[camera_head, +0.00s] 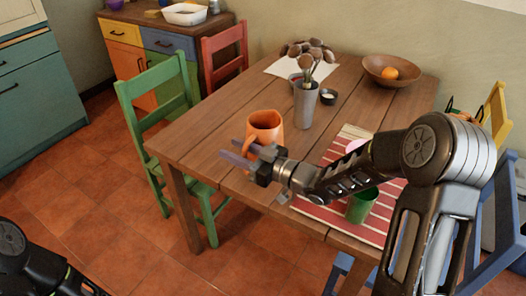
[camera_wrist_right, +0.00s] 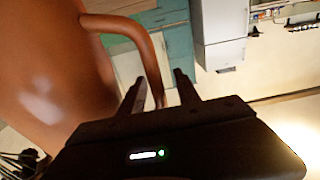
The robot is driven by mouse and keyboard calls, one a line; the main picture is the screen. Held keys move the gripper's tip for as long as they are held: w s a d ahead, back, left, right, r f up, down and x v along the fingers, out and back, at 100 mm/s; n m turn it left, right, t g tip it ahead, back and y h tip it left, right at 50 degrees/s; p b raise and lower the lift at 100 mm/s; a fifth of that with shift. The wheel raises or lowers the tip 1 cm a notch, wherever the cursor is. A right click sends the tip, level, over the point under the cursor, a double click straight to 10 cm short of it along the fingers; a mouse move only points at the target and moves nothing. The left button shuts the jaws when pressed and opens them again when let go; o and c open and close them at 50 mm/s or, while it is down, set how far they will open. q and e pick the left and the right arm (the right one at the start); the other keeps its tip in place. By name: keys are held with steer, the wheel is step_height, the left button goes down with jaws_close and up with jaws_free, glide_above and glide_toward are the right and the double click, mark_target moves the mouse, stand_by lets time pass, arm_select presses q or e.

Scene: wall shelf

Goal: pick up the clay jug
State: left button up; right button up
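The orange clay jug (camera_head: 266,122) stands upright on the wooden table, near its left edge. My right gripper (camera_head: 230,149) is at the jug's near side, by its handle, with its two fingers apart. In the right wrist view the jug's glossy body (camera_wrist_right: 50,70) fills the left side. Its curved handle (camera_wrist_right: 145,45) runs down between the open fingers of my right gripper (camera_wrist_right: 158,76). I cannot tell whether either finger touches the handle. Part of my left arm shows at the lower left of the head view, but its gripper is out of view.
A wooden bowl (camera_head: 375,75) holds an orange. A green cup (camera_head: 362,206) stands on a striped mat (camera_head: 330,215) under my right arm. A green chair (camera_head: 160,75) is at the left.

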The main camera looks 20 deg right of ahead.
jaws_close()
stand_by(0.4)
stand_by(1.0)
steer(key=shift+r, duration=0.2)
